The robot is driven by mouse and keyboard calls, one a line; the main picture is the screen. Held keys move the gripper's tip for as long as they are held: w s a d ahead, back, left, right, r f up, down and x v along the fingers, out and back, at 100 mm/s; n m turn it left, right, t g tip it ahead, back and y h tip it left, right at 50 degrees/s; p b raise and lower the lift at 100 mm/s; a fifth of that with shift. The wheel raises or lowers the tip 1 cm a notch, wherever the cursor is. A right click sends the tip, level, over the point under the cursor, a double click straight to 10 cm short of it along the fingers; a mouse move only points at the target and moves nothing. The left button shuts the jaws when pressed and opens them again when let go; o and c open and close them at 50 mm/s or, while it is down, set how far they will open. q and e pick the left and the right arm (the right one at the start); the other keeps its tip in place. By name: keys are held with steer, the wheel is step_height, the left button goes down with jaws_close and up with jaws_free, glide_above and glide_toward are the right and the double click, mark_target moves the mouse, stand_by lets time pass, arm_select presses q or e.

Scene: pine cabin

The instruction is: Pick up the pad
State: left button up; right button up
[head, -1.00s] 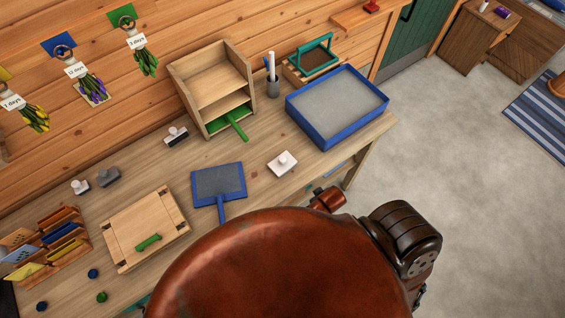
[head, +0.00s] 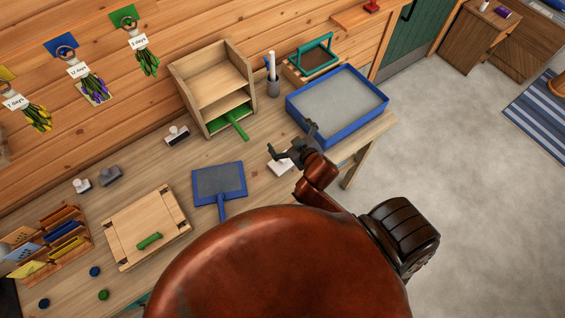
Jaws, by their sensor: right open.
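A white pad with a knob on top (head: 277,167) lies on the workbench, left of the blue tray. My right gripper (head: 293,142) is open above and beside it, and its fingers hide part of the pad. I cannot tell whether they touch it. Similar knobbed blocks lie further left: a white and black one (head: 177,136), a grey one (head: 109,176) and a small white one (head: 82,186). My left gripper is not in view.
A blue tray with a grey surface (head: 382,103) stands right of the gripper. A blue-framed screen with a handle (head: 219,183) lies to the left. A wooden box (head: 180,90) and a cup (head: 274,89) stand behind. A wooden press (head: 120,230) lies at front left.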

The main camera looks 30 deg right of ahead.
steer(key=w+a+r+n+t+y, duration=0.3)
steer(key=w+a+r+n+y, duration=0.1)
steer(key=a+r, duration=0.45)
steer(key=w+a+r+n+t+y, duration=0.3)
steer(key=w+a+r, duration=0.1)
steer(key=a+r, duration=0.4)
steer(key=s+a+r+n+g+y, duration=0.2)
steer(key=s+a+n+g+y, duration=0.35)
steer(key=a+n, duration=0.3)
steer(key=s+a+r+n+g+y, duration=0.2)
steer(key=s+a+n+g+y, duration=0.2)
steer(key=a+n+y, duration=0.4)
steer(key=n+g+h, duration=0.5)
steer(key=g+h, duration=0.4)
steer(key=h, duration=1)
glide_above(283, 161)
steer(key=w+d, duration=0.1)
steer(key=f, duration=2.5)
steer(key=shift+w+d, duration=0.15)
steer(key=shift+w, duration=0.05)
steer(key=shift+f, duration=0.35)
steer(key=f, duration=0.2)
steer(key=f+p, duration=0.1)
steer(key=f, duration=0.3)
steer(key=shift+s+a+f, duration=0.15)
steer(key=shift+a+f, duration=0.15)
steer(key=shift+a, duration=0.1)
